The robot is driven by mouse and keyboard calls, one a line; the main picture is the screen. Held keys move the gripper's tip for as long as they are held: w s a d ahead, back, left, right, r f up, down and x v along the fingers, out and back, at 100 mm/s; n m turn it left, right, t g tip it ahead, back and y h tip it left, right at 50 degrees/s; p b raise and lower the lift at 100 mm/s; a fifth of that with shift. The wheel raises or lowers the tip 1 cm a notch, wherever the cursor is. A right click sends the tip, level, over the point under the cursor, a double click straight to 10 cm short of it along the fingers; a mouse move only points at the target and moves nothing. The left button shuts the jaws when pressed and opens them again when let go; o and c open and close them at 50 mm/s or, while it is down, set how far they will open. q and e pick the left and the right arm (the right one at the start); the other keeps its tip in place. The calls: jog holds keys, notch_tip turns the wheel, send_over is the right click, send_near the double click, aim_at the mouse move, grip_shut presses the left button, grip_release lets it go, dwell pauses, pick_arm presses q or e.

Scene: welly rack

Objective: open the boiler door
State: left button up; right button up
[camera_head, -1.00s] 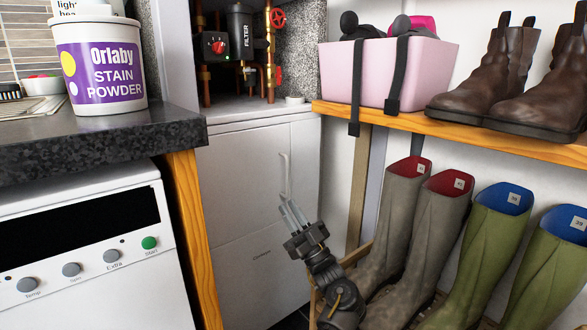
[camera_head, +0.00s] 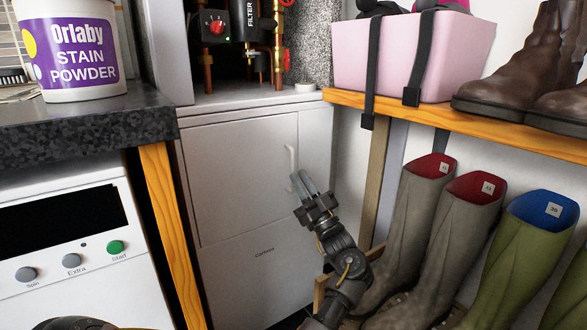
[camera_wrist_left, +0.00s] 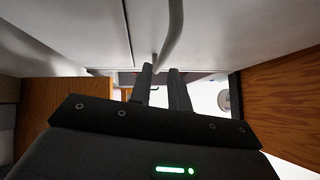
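The boiler is a white cabinet with a shut door (camera_head: 235,185) at the middle of the head view. A pale upright bar handle (camera_head: 291,162) is on the door's right side. My left gripper (camera_head: 303,182) is at the handle's lower end, its fingers pointing up toward it. In the left wrist view, the handle (camera_wrist_left: 175,30) comes down close to the tips of the gripper's two fingers (camera_wrist_left: 160,84). The fingers are apart with a gap between them. I cannot tell whether they touch the handle. My right gripper is not in view.
A worktop (camera_head: 100,125) with a stain powder tub (camera_head: 72,50) and a white appliance (camera_head: 65,240) stand left. Wellies (camera_head: 455,240) stand right of my left arm, below a wooden shelf (camera_head: 460,125) with a pink box (camera_head: 405,50). Pipes (camera_head: 245,40) run above the boiler.

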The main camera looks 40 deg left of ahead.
aim_at(293, 166)
pick_arm(q)
jog(key=shift+b+x, duration=0.35)
jog(key=shift+x, duration=2.05)
grip_shut()
